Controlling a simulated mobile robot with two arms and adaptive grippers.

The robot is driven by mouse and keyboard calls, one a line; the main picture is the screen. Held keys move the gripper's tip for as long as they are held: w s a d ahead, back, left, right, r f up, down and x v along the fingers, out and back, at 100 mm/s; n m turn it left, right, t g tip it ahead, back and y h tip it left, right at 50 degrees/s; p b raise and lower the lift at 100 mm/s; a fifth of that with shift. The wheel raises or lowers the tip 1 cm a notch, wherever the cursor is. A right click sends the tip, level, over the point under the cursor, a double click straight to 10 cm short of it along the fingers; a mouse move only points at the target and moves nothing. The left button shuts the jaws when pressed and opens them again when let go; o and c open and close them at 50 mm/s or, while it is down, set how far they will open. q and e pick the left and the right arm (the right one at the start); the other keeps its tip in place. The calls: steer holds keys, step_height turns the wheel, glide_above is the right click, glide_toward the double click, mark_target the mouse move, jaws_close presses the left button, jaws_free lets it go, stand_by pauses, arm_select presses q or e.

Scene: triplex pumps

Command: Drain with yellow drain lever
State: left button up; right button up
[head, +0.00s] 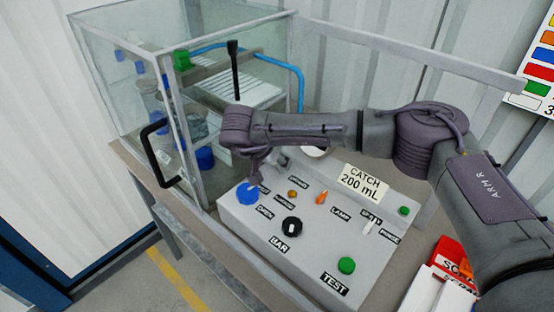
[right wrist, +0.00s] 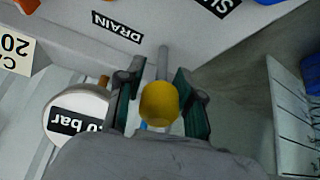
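The yellow drain lever shows in the right wrist view as a round yellow knob (right wrist: 160,104) on a grey rod. The rod runs toward the DRAIN label (right wrist: 117,27). My right gripper (right wrist: 161,80) is open, with one finger on each side of the yellow knob and rod. Narrow gaps seem to remain, and contact is hard to tell. In the head view my right gripper (head: 254,172) is over the back left of the control panel (head: 235,222), and I cannot make out the yellow knob there. My left gripper is not in view.
A round gauge (right wrist: 76,117) sits close beside the fingers. The panel carries a blue knob (head: 247,194), a black knob (head: 291,227), an orange lever (head: 321,197) and a green TEST button (head: 346,265). A glass cabinet (head: 120,75) with a black handle stands at the left.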

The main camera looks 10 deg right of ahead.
steer(key=v, duration=1.2)
steer(key=shift+r, duration=0.1)
